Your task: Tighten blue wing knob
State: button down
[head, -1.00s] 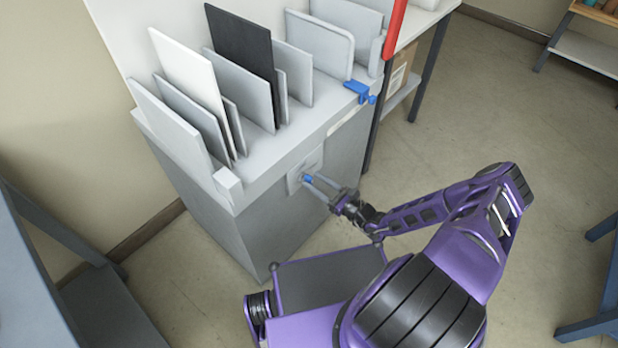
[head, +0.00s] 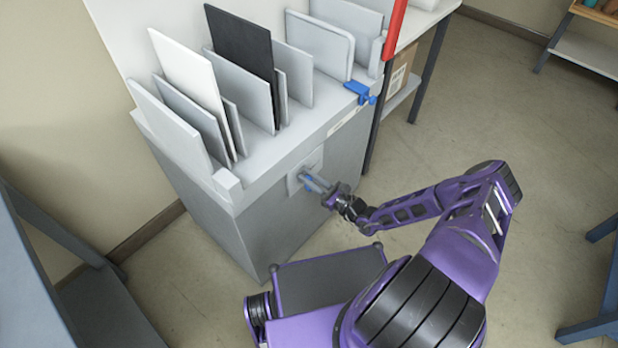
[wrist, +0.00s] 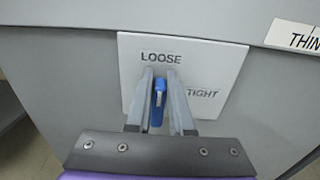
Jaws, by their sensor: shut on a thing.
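The blue wing knob (wrist: 158,100) sits on a white plate (wrist: 222,65) marked LOOSE at the top and TIGHT at the right. In the wrist view the knob's wing is upright, in line with the LOOSE mark. My gripper (wrist: 161,88) has one finger on each side of the wing and is shut on it. In the head view my gripper (head: 306,177) reaches the plate on the front of the grey cabinet (head: 265,215), and its fingers hide most of the knob.
Upright panels (head: 240,55) stand in slots on top of the cabinet. A blue clamp-like part (head: 359,91) sits on its upper right edge. A table leg (head: 428,75) and a cardboard box (head: 397,75) are to the right. The floor to the right is open.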

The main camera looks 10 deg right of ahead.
jog(key=shift+d+m, duration=0.1)
jog(key=shift+m, duration=0.3)
jog(key=shift+w+d+f+m, duration=0.3)
jog(key=shift+f+m, duration=0.2)
jog(key=shift+m, duration=2.35)
jog(key=shift+w+d+f+m, duration=0.2)
jog(key=shift+d+f+m, duration=0.25)
jog(key=shift+m, duration=2.45)
jog(key=shift+w+d+f+m, duration=0.3)
jog(key=shift+f+m, duration=0.2)
jog(key=shift+m, duration=2.35)
jog(key=c, duration=0.8)
grip_release()
jog(key=v, duration=1.7)
jog(key=shift+s+d, duration=0.15)
jog(key=shift+s, duration=0.05)
